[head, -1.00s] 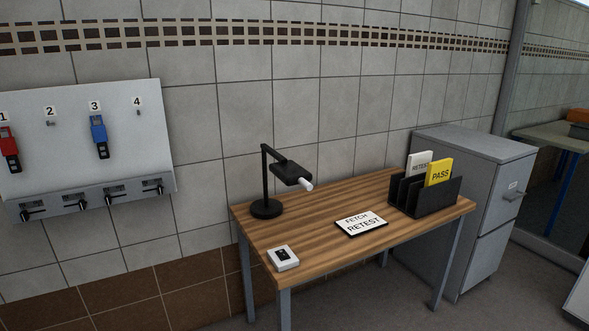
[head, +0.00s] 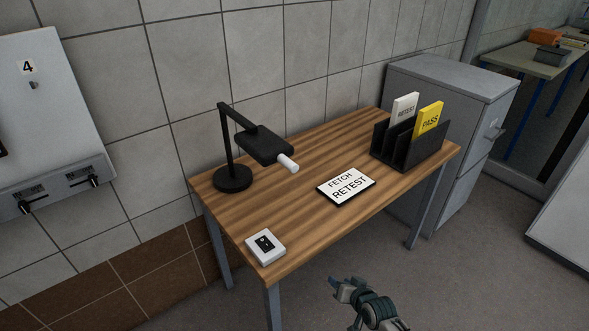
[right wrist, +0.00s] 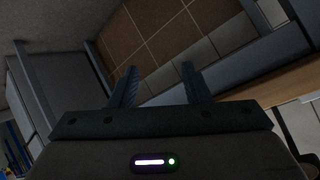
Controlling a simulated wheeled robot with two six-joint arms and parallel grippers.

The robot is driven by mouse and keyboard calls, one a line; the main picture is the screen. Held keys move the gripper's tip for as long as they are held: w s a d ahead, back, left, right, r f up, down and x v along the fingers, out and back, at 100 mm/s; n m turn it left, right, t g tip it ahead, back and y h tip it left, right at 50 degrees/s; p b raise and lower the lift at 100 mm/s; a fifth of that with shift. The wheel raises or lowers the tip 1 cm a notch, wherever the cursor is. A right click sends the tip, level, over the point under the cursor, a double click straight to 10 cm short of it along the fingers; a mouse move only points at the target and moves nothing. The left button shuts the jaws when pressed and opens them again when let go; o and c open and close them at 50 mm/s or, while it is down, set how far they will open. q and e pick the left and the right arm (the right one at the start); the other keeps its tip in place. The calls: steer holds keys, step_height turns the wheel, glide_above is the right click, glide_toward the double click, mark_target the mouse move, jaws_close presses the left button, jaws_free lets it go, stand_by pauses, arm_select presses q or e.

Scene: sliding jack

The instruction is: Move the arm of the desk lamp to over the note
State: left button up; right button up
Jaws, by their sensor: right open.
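A black desk lamp (head: 232,178) stands at the back left of the wooden table. Its arm (head: 240,117) reaches toward the front right and ends in a black head (head: 264,144) with a white handle (head: 289,163). The note (head: 346,186), a white card reading "FETCH RETEST", lies on the table to the right of the lamp head, which is not over it. My right gripper (head: 340,286) is in front of the table, low and apart from the lamp. In the right wrist view its fingers (right wrist: 160,88) are spread and empty. My left gripper is not in view.
The wooden table (head: 300,215) also carries a white switch box (head: 265,246) at its front left and a black rack (head: 410,150) with cards at its right. A grey cabinet (head: 450,110) stands behind on the right. A wall panel (head: 50,110) is at left.

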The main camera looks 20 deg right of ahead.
steer(key=w+a+r+t+y+p, duration=0.1)
steer(key=w+a+r+t, duration=0.1)
steer(key=r, duration=0.8)
steer(key=w+a+r+t+y, duration=0.1)
steer(key=w+r, duration=0.1)
steer(key=r, duration=0.8)
steer(key=t+y+p, duration=0.1)
steer(key=t+y, duration=0.2)
glide_toward(296, 169)
steer(key=p+x, duration=0.2)
steer(key=x, duration=0.8)
steer(key=shift+r, duration=0.1)
steer(key=shift+w+a, duration=0.2)
steer(key=shift+w, duration=0.2)
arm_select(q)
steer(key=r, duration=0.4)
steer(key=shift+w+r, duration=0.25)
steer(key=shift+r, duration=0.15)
arm_select(e)
jaws_close()
